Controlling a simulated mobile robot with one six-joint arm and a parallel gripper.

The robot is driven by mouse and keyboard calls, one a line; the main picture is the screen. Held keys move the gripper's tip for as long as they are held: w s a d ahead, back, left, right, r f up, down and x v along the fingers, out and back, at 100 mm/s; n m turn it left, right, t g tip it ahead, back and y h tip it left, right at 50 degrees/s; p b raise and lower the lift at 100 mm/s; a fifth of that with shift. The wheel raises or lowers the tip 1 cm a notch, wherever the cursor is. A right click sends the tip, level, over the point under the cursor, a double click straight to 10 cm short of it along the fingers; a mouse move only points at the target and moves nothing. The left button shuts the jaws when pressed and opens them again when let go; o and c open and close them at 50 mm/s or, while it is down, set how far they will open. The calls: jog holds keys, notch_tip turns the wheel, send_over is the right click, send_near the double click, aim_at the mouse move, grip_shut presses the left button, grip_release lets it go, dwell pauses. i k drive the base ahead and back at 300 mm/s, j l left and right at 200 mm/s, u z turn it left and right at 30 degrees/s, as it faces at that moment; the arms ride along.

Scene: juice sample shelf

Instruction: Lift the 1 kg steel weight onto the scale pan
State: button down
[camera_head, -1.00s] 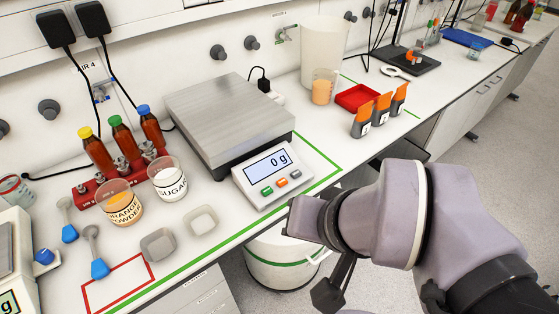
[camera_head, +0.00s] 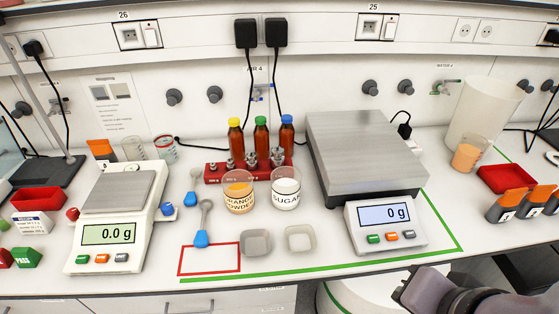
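Several small steel weights stand in a red rack (camera_head: 212,179) in front of three brown bottles. The rightmost weight (camera_head: 277,157) looks largest, but the labels are too small to tell which is 1 kg. The large scale stands to the right of the rack. Its flat steel pan (camera_head: 365,150) is empty and its display (camera_head: 384,215) reads 0 g. A dark part of my gripper (camera_head: 412,288) shows at the bottom right, in front of the bench edge and well apart from the weights. Its fingertips are not clear, and I see nothing held.
An orange powder beaker (camera_head: 239,193) and a sugar beaker (camera_head: 285,190) stand in front of the rack. Two grey dishes, scoops and a red outline lie nearer the edge. A smaller scale (camera_head: 118,235) reads 0.0 g at left. A red tray (camera_head: 506,179) sits at right.

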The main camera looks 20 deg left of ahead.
aim_at(366, 150)
jog(key=i+j+u, duration=0.55)
jog(key=u, duration=0.25)
jog(key=i, duration=0.1)
